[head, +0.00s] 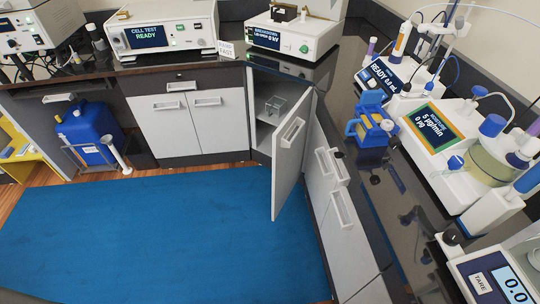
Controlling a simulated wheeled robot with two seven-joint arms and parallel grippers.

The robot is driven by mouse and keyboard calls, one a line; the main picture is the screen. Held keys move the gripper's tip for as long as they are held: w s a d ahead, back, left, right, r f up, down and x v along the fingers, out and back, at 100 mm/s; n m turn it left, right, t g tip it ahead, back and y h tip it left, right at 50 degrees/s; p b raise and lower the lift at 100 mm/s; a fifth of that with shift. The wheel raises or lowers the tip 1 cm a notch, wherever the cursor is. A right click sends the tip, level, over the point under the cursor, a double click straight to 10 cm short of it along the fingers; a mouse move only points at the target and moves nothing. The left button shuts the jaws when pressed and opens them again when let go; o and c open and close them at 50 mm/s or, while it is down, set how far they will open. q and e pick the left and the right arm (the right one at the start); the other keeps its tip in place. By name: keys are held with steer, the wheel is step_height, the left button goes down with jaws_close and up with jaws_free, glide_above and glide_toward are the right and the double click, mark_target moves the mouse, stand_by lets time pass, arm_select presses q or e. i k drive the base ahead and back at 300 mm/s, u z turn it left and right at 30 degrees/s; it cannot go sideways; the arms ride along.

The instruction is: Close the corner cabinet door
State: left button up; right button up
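The corner cabinet door (290,160) is a light grey panel with a bar handle (292,131) near its top. It stands open, swung out into the room beside the right-hand row of cabinets. Behind it, the open corner cabinet (262,90) shows a shelf with a small clear container (276,105) on it. The lower part of the opening is partly hidden by the door. Neither of my grippers is in view.
A blue mat (165,235) covers the clear floor before the door. Closed cabinets (190,125) line the back. The dark right counter (400,225) holds instruments, including a blue-and-yellow device (371,122). A blue jug (90,132) stands at left.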

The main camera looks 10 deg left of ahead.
mark_target(289, 140)
steer(key=u, duration=0.4)
steer(key=i, duration=0.5)
steer(key=u, duration=0.75)
